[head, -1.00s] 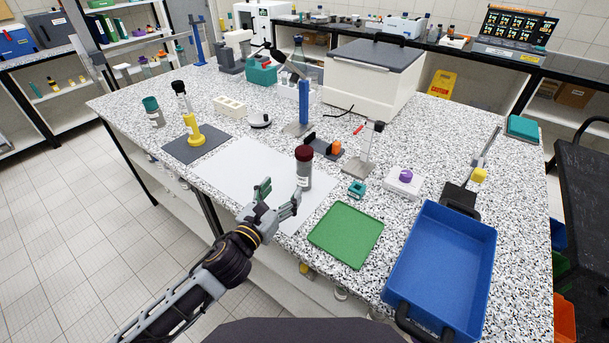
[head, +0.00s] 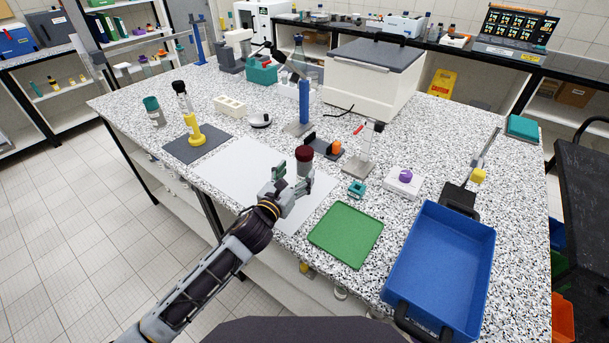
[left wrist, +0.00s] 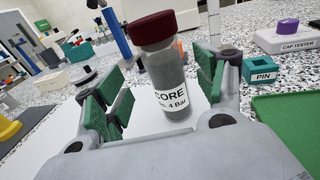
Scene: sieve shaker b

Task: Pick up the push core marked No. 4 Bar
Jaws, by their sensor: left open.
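The push core marked No. 4 Bar (left wrist: 168,80) is a clear tube of grey material with a dark red cap. It stands upright on a white sheet (head: 235,170), and its cap also shows in the head view (head: 305,154). In the left wrist view its label reads "CORE" and "No. 4 Bar". My left gripper (head: 291,180) is open, with its green-padded fingers on either side of the core. Gaps show between the core and both fingers in the left wrist view. In the head view the gripper hides the tube's lower part. My right gripper is not in view.
A green tray (head: 346,234) and a blue bin (head: 483,250) lie to the right. A teal PIN block (left wrist: 259,71) and a cap tester (head: 403,181) stand nearby. A second core with a teal cap (head: 153,110) stands at the far left, near a yellow-based tool (head: 193,132).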

